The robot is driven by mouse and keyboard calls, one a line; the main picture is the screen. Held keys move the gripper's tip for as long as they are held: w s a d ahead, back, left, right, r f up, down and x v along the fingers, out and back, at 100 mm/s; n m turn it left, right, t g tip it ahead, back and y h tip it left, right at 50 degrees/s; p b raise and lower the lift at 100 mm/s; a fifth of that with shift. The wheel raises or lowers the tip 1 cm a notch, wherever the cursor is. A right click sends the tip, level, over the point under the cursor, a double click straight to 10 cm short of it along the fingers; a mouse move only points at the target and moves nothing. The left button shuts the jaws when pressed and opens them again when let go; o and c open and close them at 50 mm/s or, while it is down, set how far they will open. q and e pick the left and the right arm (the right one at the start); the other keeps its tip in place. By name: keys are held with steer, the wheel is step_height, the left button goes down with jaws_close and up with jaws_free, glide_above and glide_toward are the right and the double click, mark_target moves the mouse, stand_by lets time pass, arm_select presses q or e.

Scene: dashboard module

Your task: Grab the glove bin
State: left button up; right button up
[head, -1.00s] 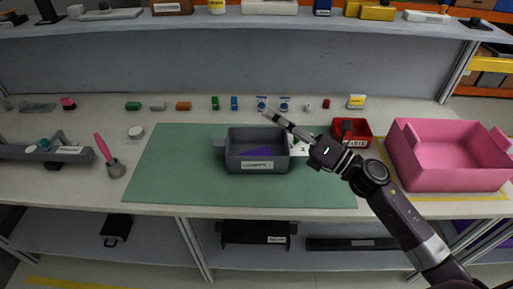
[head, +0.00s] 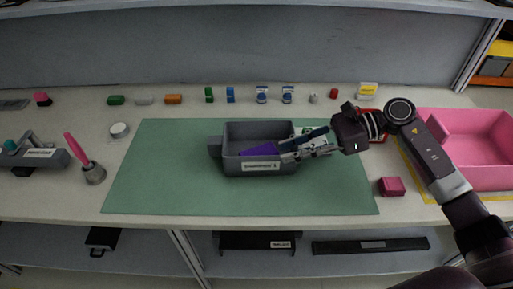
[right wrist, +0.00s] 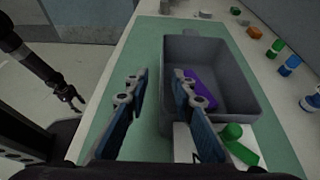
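The grey bin (head: 228,166) with a white label stands on the green mat (head: 160,195); the label is too small to read. A purple item (head: 262,150) lies inside it. My right gripper (head: 287,150) is at the bin's right front side. In the right wrist view my right gripper (right wrist: 158,90) is open, its two fingers apart. One finger overlaps the bin (right wrist: 225,55) and the other is outside its near wall; contact cannot be told. My left gripper (right wrist: 70,96) shows small at the left of the right wrist view, away from the bin.
A pink bin (head: 470,140) stands at the right, with a small pink block (head: 391,187) before it. A red tray is partly behind my right gripper. Small coloured items line the back. Green pieces (right wrist: 238,145) lie beside the grey bin. The mat's left part is clear.

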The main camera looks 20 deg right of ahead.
mark_target(262, 157)
steer(key=shift+w+f, duration=0.2)
steer(key=shift+f, duration=0.2)
steer(key=shift+a, duration=0.25)
steer(key=p+x, duration=0.1)
steer(key=x, duration=0.1)
steer(key=p+x, duration=0.1)
steer(key=x, duration=0.1)
steer(key=shift+a+r, duration=0.1)
steer(key=shift+r, duration=0.35)
steer(key=p+x, duration=0.1)
steer(key=x, duration=0.2)
steer(key=shift+w+f, duration=0.15)
steer(key=shift+f, duration=0.2)
jaws_close()
arm_select(q)
steer(key=shift+s+r, duration=0.2)
steer(key=shift+r, duration=1.05)
steer(key=shift+s, duration=0.15)
